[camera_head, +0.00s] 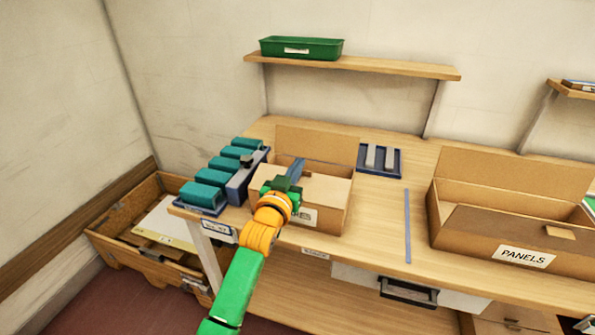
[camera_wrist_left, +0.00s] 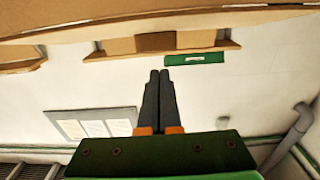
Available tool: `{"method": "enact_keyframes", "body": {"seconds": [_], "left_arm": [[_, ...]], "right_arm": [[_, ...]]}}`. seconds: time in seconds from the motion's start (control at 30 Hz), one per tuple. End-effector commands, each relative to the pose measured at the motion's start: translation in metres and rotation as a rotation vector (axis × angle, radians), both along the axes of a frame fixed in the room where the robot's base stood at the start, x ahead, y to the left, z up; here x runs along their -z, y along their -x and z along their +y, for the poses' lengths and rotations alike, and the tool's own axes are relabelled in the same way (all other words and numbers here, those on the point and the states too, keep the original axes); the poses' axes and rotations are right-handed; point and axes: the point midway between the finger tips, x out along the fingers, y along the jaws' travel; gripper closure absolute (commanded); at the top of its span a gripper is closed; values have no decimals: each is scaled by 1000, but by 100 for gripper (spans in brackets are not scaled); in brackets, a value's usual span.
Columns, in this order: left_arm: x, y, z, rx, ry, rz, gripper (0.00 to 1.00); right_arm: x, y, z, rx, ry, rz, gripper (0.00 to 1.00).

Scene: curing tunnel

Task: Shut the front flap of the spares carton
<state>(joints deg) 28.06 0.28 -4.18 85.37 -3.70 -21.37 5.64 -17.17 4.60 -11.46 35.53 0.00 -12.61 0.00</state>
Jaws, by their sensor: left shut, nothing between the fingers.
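The spares carton (camera_head: 339,218) stands on the bench. Its label is partly hidden by my left gripper, and only its last letters show. Its back flap (camera_head: 318,145) stands up. The front flap (camera_head: 326,188) lies inward over the front part of the top, with a gap behind it; I cannot tell whether it is fully down. My left gripper (camera_head: 298,165) is shut and empty, above the carton's left part, fingers pointing to the back. I cannot tell if it touches the flap. Its shut fingers also show in the left wrist view (camera_wrist_left: 159,78). My right gripper is out of view.
A rack of teal blocks (camera_head: 205,187) stands close left of the carton. A blue tray with grey bars (camera_head: 379,159) lies behind right, and a blue strip (camera_head: 407,225) to the right. The open PANELS carton (camera_head: 480,235) is farther right. A shelf (camera_head: 370,67) with a green bin (camera_head: 300,48) hangs above.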

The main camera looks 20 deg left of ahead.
Motion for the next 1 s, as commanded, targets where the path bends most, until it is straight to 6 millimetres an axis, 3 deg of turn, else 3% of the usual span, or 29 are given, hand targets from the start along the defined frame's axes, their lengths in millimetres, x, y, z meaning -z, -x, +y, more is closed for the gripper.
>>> {"method": "enact_keyframes", "body": {"seconds": [0.17, 0.5, 0.67, 0.8, 1.0], "left_arm": [[14, -4, 0, 0, 1, 1, 100], [15, -4, 0, 0, 0, 1, 100], [6, -5, 0, 0, -4, 77, 100], [13, -8, -1, 1, -9, 177, 100], [29, -12, -1, 1, -9, 210, 100]], "right_arm": [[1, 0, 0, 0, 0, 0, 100], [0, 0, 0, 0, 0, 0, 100], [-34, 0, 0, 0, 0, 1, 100], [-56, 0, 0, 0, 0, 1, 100], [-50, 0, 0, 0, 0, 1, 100]]}}
